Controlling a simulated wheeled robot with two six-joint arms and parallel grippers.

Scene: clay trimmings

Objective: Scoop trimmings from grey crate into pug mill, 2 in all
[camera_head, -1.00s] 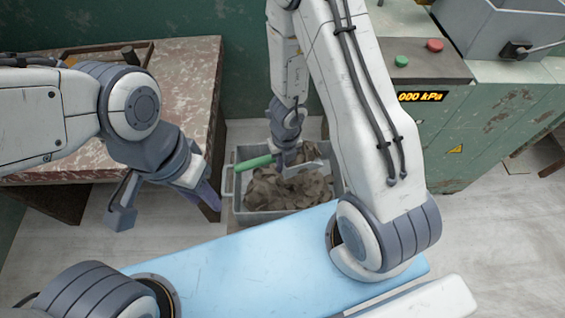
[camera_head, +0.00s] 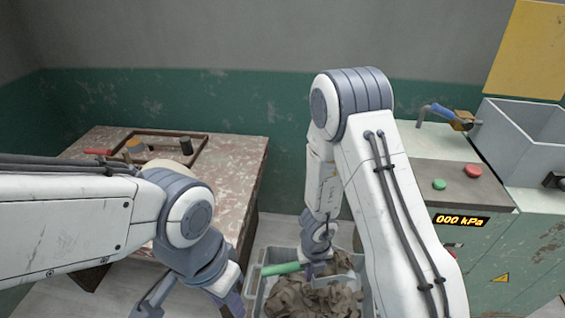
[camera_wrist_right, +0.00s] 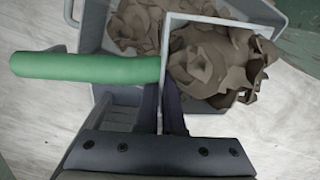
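The grey crate (camera_head: 258,300) stands on the floor at bottom centre of the head view, holding brown-grey trimmings (camera_head: 310,298). My right gripper (camera_wrist_right: 170,100) is shut on a scoop with a green handle (camera_wrist_right: 85,67). In the right wrist view the scoop's pan (camera_wrist_right: 208,20) carries a heap of trimmings (camera_wrist_right: 212,68) and is over the crate. Its height above the crate is hard to judge. My left gripper (camera_head: 195,302) is open and empty, left of the crate, partly cut off by the lower edge. The pug mill (camera_head: 490,225) stands at right with an open grey hopper (camera_head: 525,155).
A worn table (camera_head: 235,165) at left bears a wooden frame and small tools. The mill has a green button (camera_head: 439,184), a red button (camera_head: 473,170) and a display reading 000 kPa.

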